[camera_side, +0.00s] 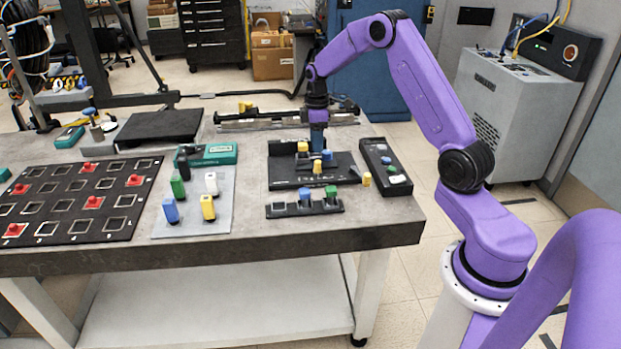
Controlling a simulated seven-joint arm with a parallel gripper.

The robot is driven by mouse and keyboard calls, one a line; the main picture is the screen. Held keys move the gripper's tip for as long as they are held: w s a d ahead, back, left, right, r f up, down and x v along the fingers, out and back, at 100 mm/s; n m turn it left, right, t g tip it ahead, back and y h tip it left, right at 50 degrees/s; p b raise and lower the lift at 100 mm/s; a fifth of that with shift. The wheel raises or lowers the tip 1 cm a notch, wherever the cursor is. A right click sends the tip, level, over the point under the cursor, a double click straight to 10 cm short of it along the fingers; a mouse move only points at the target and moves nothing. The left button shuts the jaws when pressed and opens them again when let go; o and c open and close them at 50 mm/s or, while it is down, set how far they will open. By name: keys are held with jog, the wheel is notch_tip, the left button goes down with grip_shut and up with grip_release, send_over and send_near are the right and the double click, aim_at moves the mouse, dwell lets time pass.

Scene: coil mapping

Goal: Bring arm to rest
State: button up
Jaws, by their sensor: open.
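My purple arm reaches from the right over the workbench (360,218). My gripper (318,146) points down above the back of a black board (283,172) and is open. The fingertips are small here, and I cannot tell how far they are above the board. Small blocks stand on the board close to the gripper: a yellow and white one (302,147), a blue one (327,155) and a yellow one (318,167). A black slotted rack (277,210) in front holds a blue block (305,194) and a green block (330,192).
A black tray (370,150) and a yellow block (366,179) are to the right. A grey mat (190,223) with several coloured blocks is left of the board. A black grid board (108,185) with red pieces lies farther left. A metal rail (250,126) runs behind.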

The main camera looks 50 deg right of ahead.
jog(key=s+a+r+n, duration=0.1)
jog(key=s+a+r, duration=0.25)
jog(key=a, duration=0.45)
jog(key=s+a+r, duration=0.2)
jog(key=s+a, duration=0.3)
jog(key=a, duration=0.2)
jog(key=s+a+r+n, duration=0.1)
jog(key=s+a+r, duration=0.25)
jog(key=a, duration=0.45)
jog(key=s+a+r+n, duration=0.1)
jog(key=s+a, duration=0.2)
jog(key=s, duration=2.2)
jog(key=shift+r+n, duration=0.15)
jog(key=shift+n, duration=0.15)
